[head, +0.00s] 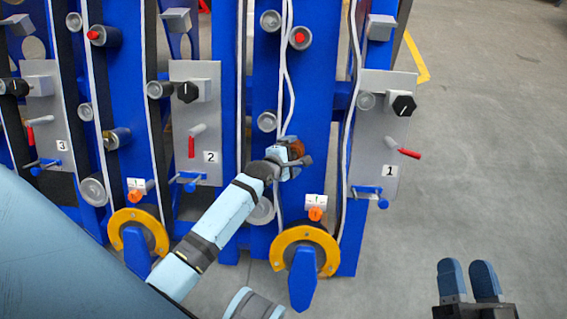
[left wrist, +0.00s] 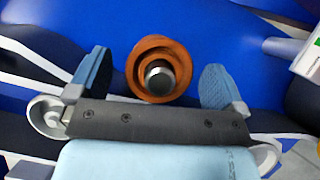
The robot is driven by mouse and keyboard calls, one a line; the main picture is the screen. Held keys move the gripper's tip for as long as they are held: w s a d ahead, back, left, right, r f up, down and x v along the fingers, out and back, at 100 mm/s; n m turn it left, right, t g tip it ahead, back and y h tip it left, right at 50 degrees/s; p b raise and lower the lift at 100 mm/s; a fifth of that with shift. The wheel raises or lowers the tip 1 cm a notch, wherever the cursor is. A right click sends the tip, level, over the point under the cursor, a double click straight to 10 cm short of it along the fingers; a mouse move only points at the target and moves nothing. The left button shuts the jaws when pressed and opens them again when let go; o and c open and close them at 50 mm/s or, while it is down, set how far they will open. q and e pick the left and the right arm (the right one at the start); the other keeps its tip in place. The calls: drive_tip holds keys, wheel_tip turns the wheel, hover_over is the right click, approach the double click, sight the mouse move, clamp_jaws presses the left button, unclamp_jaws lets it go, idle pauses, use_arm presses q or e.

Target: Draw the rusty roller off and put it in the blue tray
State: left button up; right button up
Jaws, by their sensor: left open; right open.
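The rusty roller (head: 297,147) sits on the blue chassis panel between stations 2 and 1, partly covered by my left gripper. In the left wrist view the roller (left wrist: 142,60) is an orange-brown ring around a silver shaft end. My left gripper (head: 288,160) is open at the roller. In the left wrist view its fingers (left wrist: 156,82) stand on either side of the roller, with gaps visible on both sides. My right gripper (head: 469,281) is open and empty at the lower right, over the floor. No blue tray is in view.
Several grey rollers (head: 267,121) stick out from the blue panels (head: 317,110). White cables (head: 287,70) run down beside the rusty roller. A grey plate marked 1 (head: 382,130) with a red-handled lever is to the right. The floor (head: 480,150) on the right is clear.

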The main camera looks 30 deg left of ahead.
use_arm(q)
drive_tip(key=shift+w+f, duration=0.25)
drive_tip(key=shift+w, duration=0.35)
use_arm(e)
drive_tip(key=shift+f, duration=0.35)
